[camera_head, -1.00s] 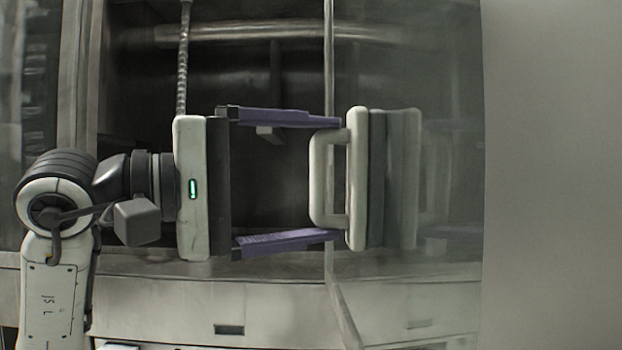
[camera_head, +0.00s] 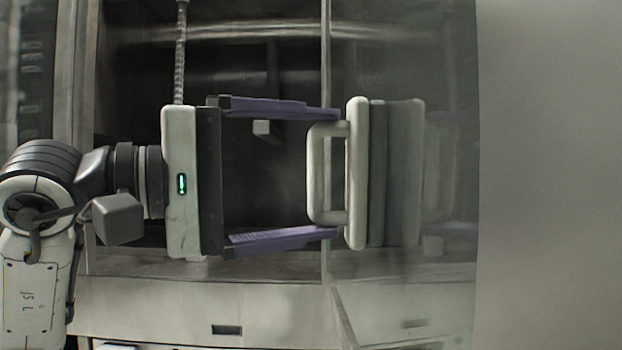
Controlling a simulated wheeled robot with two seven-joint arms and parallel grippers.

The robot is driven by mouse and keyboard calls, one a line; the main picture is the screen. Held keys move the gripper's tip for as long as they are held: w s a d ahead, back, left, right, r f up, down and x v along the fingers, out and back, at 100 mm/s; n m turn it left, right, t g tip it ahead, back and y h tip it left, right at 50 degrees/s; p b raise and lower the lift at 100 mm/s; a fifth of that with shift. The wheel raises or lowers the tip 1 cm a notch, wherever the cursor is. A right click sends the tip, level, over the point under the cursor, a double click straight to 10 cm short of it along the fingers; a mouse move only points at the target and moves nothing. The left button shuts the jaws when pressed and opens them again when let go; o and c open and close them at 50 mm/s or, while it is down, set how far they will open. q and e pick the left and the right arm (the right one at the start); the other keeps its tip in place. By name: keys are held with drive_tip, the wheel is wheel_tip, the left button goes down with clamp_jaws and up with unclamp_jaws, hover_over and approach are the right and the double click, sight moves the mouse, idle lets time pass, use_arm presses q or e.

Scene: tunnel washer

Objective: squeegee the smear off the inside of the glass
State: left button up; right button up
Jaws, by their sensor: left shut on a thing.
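My left gripper (camera_head: 325,173) comes in from the left with two purple fingers. It is shut on the squeegee's pale looped handle (camera_head: 314,172). The squeegee (camera_head: 357,173) has a pale upright back plate with a darker grey strip on its right side. That strip faces the glass (camera_head: 400,60), where a faint mirrored copy of the tool shows. I cannot tell whether the strip touches the glass. I cannot make out a distinct smear; the squeegee may hide part of it. My right gripper is not in view.
A dark chamber lies behind my gripper, with a horizontal metal pipe (camera_head: 230,32) across the top and a ribbed hose (camera_head: 180,70) hanging at left. A pale ledge (camera_head: 270,305) runs below. A plain grey wall (camera_head: 550,170) fills the right side.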

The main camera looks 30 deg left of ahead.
use_arm(q)
drive_tip(key=shift+w+a, duration=2.95)
drive_tip(key=shift+w, duration=1.1)
drive_tip(key=shift+s+d+r+p, duration=0.25)
drive_tip(key=shift+s+d, duration=0.75)
drive_tip(key=shift+s, duration=0.35)
drive_tip(key=shift+s+d+r+p, duration=0.3)
drive_tip(key=shift+s+d, duration=0.65)
drive_tip(key=shift+s, duration=0.35)
drive_tip(key=shift+s+d+r+p, duration=0.25)
drive_tip(key=shift+s+d, duration=0.75)
drive_tip(key=shift+s, duration=0.35)
drive_tip(key=shift+s+d, duration=0.5)
drive_tip(key=shift+s, duration=0.15)
drive_tip(key=shift+r+p, duration=0.7)
drive_tip(key=shift+w+a+f+b, duration=0.2)
drive_tip(key=shift+w+a+b, duration=0.1)
drive_tip(key=shift+w+a, duration=0.35)
drive_tip(key=shift+w+a+r, duration=0.1)
drive_tip(key=shift+w+a, duration=0.55)
drive_tip(key=shift+w, duration=0.3)
